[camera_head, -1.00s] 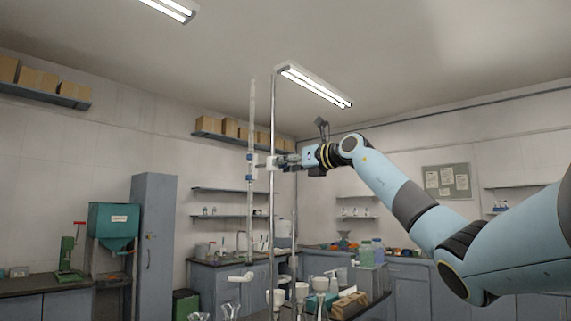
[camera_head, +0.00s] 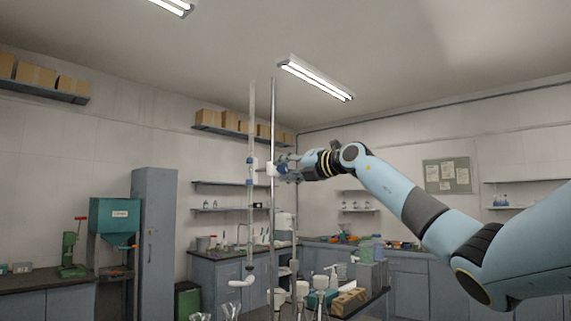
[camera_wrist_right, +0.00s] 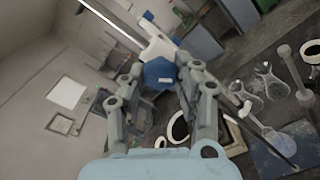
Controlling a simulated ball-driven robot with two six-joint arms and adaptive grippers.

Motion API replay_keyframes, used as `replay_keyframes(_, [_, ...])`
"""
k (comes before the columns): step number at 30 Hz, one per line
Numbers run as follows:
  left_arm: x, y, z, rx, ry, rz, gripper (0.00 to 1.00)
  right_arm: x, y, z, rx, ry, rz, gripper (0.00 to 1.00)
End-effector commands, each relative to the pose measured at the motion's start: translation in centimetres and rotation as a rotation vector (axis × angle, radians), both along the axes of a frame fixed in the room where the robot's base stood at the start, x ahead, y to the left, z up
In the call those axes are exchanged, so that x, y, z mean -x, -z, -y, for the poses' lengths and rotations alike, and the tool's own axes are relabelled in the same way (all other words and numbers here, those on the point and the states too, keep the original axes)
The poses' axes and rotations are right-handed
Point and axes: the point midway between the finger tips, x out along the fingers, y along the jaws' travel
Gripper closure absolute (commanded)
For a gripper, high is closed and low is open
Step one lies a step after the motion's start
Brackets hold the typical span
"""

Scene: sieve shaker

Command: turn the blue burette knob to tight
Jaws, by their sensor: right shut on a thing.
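My right gripper (camera_head: 284,167) reaches in from the right to the clamp on the upright metal rod (camera_head: 274,115). In the right wrist view, the fingers of my right gripper (camera_wrist_right: 162,84) are closed on the sides of the blue knob (camera_wrist_right: 158,72). The knob sits at the end of a white clamp body (camera_wrist_right: 158,46). The tall clear burette (camera_head: 251,115) stands upright just left of the rod, with a blue fitting (camera_head: 250,164) at clamp height. In the head view the fingers largely hide the knob. My left gripper is out of view.
A white curved piece (camera_head: 240,282) is low on the burette's line. Below the arm is a bench with funnels, bottles and a cardboard box (camera_head: 348,301). Glass flasks (camera_wrist_right: 271,80) show in the right wrist view. The air around the gripper is mostly clear.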

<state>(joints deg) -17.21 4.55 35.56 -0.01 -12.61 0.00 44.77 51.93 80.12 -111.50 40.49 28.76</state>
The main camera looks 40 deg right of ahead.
Motion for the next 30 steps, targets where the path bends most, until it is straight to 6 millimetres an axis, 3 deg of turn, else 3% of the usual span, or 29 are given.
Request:
replay_keyframes(15, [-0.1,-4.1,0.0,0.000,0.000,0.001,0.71,0.0,-0.4,0.0,-0.447,0.001,-0.039,1.00])
replay_keyframes(30, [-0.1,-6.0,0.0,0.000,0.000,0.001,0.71,0.0,-0.2,0.0,-0.640,0.000,-0.055,1.00])
